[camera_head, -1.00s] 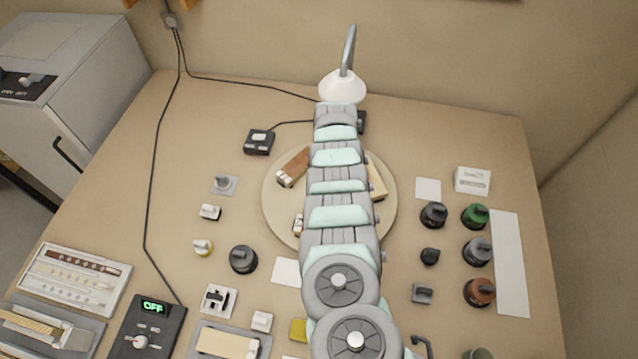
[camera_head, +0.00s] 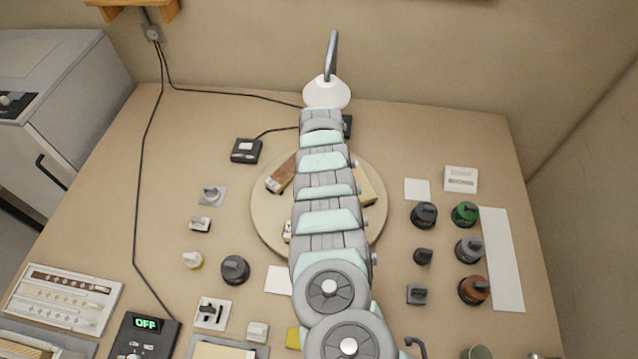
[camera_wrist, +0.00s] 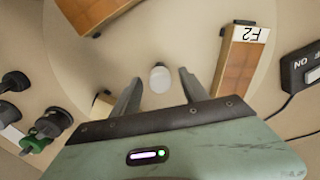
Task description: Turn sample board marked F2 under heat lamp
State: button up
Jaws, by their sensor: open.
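The board marked F2 (camera_wrist: 243,60) lies brown face up on a round turntable (camera_wrist: 190,25), right of my gripper (camera_wrist: 158,78) in the wrist view. Its white label is at the top end there. In the head view this board (camera_head: 283,174) is at the back left of the turntable (camera_head: 266,226), beside my arm. My gripper is open and empty, apart from the board, with a white round knob (camera_wrist: 160,78) showing between its fingers. My arm hides it in the head view. The heat lamp (camera_head: 326,93) with a white shade stands behind the turntable.
Another board (camera_wrist: 92,12) and part of a third (camera_wrist: 103,105) are on the turntable. A black switch box (camera_wrist: 302,75) marked ON stands beside the F2 board. Several dark knobs (camera_head: 424,215) stand on the right. A control box (camera_head: 146,323) at front left reads OFF.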

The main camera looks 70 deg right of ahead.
notch_tip(320, 180, up, 11)
jog(key=p, duration=0.1)
dwell(0.6)
jog(key=shift+f, duration=0.15)
